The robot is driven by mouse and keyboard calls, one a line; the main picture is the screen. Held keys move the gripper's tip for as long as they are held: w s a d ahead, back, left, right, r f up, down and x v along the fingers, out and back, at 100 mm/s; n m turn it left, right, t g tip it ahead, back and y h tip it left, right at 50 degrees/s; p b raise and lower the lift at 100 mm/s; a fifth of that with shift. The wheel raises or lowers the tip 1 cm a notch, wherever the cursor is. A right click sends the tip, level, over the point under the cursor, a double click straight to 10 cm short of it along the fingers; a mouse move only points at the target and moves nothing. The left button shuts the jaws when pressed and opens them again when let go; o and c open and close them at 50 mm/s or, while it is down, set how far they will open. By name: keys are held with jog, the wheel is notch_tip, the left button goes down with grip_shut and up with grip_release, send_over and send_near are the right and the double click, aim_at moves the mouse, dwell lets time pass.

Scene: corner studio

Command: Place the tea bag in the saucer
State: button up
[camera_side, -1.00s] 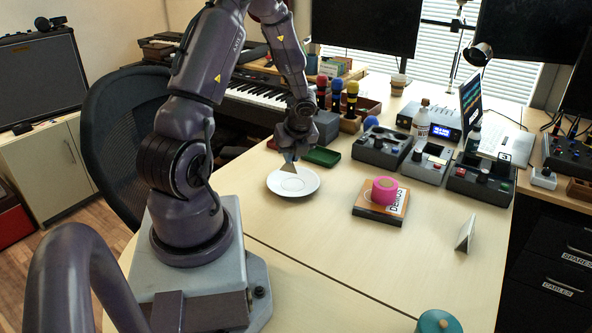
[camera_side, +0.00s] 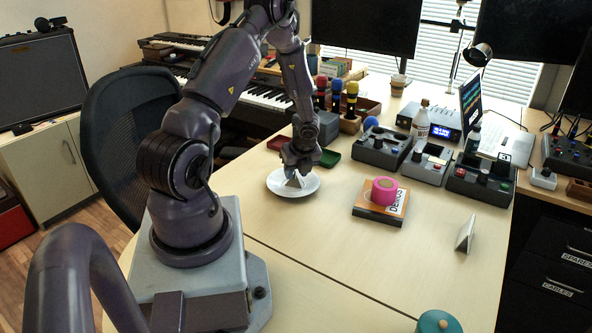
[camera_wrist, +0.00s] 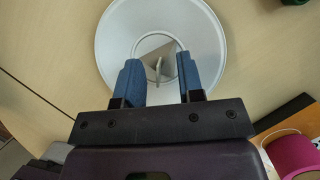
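The tea bag (camera_side: 295,181) is a small pale, tent-like piece in the white saucer (camera_side: 273,184). In the wrist view the tea bag (camera_wrist: 159,66) shows a thin raised edge and lies inside the saucer (camera_wrist: 112,38). My gripper (camera_side: 298,171) is low over the saucer, partly hiding the tea bag. In the wrist view my gripper (camera_wrist: 160,66) has its two blue fingers apart, one on each side of the tea bag, with visible gaps.
A pink roll (camera_side: 385,190) sits on an orange-edged box (camera_side: 372,212) to the right. Pedals (camera_side: 381,149) stand farther back. A small tent card (camera_side: 466,233) stands at right.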

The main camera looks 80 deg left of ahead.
jog(key=shift+r, duration=0.1)
jog(key=w+d+r+n+t, duration=0.15)
jog(key=d+r+n, duration=0.25)
jog(key=d+r, duration=0.6)
jog(key=w+d+r+n+t, duration=0.1)
jog(key=w+d+r+n, duration=0.15)
jog(key=d+r, duration=0.75)
jog(key=s+d+r+n+t+h, duration=0.2)
jog(key=s+d+r+n, duration=0.2)
jog(key=d+r+n, duration=0.1)
jog(key=s+d+r+n+t+h, duration=0.2)
jog(key=d+r, duration=0.4)
jog(key=d, duration=0.3)
jog(key=s+n, duration=0.1)
jog(key=n, duration=0.1)
jog(key=shift+s+r+n, duration=0.35)
jog(key=shift+s+r, duration=0.05)
